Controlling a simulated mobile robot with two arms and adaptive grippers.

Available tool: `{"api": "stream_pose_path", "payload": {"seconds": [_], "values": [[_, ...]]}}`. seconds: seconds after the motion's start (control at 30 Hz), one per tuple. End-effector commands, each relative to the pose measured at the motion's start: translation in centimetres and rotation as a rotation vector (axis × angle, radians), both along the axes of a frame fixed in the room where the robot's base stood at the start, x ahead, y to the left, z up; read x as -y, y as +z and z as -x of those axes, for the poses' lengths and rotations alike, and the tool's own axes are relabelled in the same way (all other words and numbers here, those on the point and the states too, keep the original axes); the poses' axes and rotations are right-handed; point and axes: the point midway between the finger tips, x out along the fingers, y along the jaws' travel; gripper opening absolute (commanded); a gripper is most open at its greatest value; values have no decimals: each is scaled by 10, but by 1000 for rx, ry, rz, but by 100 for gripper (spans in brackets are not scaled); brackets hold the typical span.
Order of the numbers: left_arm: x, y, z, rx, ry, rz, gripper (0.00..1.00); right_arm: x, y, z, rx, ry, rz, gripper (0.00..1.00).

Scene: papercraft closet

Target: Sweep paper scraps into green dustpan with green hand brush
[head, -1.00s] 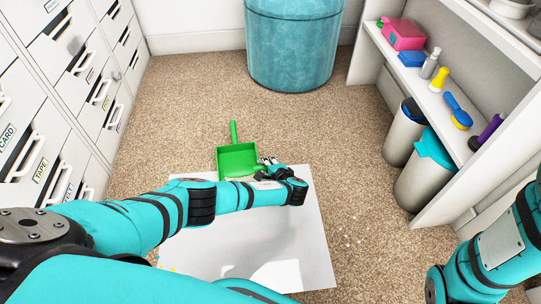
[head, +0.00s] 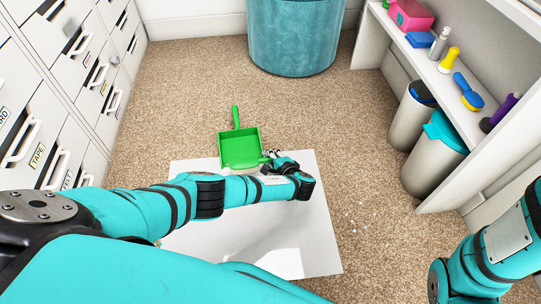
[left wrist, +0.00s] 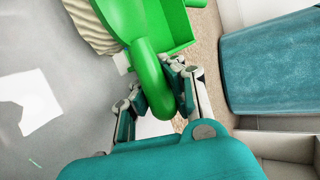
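The green dustpan (head: 240,148) lies at the far edge of the white sheet (head: 270,240), its handle pointing away. My left gripper (head: 278,158) is beside the dustpan's near right corner. In the left wrist view, its fingers (left wrist: 160,92) are closed around the handle of the green hand brush (left wrist: 149,72). The brush's cream bristles (left wrist: 92,25) face the sheet, with the dustpan (left wrist: 180,42) just beyond. In the head view my arm hides most of the brush. Small white paper scraps (head: 361,215) lie on the carpet right of the sheet. My right gripper is out of view.
A teal round bin (head: 293,35) stands at the back. Drawer cabinets (head: 50,120) line the left. Shelving (head: 445,95) with bottles and brushes stands on the right, above two grey bins (head: 432,165). Carpet behind the dustpan is clear.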

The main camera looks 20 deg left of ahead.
Motion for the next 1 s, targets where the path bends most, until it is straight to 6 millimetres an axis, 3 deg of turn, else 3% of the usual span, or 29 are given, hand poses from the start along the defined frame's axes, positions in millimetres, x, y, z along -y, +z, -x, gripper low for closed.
{"api": "stream_pose_path", "payload": {"seconds": [0.07,1.0], "values": [[0,-7,0,1,0,-1,0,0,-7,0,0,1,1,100],[0,-15,0,1,0,-1,0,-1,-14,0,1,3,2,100]]}}
